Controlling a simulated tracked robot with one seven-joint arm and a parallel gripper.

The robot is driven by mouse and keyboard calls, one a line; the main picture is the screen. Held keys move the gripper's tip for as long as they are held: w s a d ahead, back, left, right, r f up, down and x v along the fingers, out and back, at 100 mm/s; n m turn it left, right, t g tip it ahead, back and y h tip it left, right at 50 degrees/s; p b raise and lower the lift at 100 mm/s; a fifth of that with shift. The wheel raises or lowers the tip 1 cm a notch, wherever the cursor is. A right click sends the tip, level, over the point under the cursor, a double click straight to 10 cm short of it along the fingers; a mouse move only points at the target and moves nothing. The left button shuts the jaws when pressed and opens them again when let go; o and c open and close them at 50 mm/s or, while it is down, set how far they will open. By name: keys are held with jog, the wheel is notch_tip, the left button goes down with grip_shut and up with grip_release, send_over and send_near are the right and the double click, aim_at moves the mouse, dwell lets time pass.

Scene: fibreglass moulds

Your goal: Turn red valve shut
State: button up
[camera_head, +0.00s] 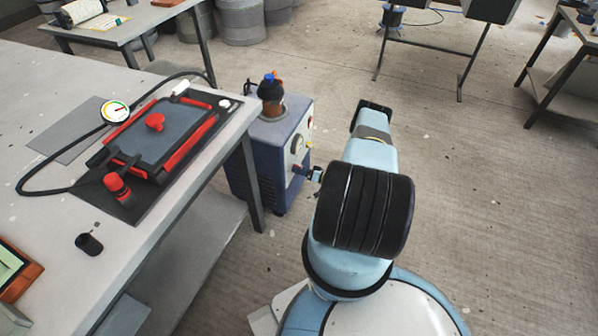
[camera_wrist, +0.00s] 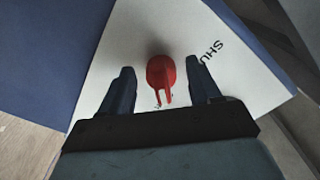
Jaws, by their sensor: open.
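The red valve (camera_wrist: 161,73) shows in the wrist view as a small red handle on a white panel (camera_wrist: 228,75). Dark letters beginning "SHU" are printed to its right. My gripper (camera_wrist: 159,68) is open, with one dark finger on each side of the valve and a visible gap to each. In the head view my gripper (camera_head: 307,173) is at the front of the blue-grey machine (camera_head: 258,165).
The machine's panel carries a round gauge (camera_head: 297,144), and a brown pot (camera_head: 271,95) sits on top. A workbench (camera_head: 60,215) on the left holds a red-edged mould (camera_head: 165,135), hose and gauge. The floor (camera_head: 480,190) to the right is clear.

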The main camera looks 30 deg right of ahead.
jog(key=c, duration=1)
jog(key=shift+a, duration=0.15)
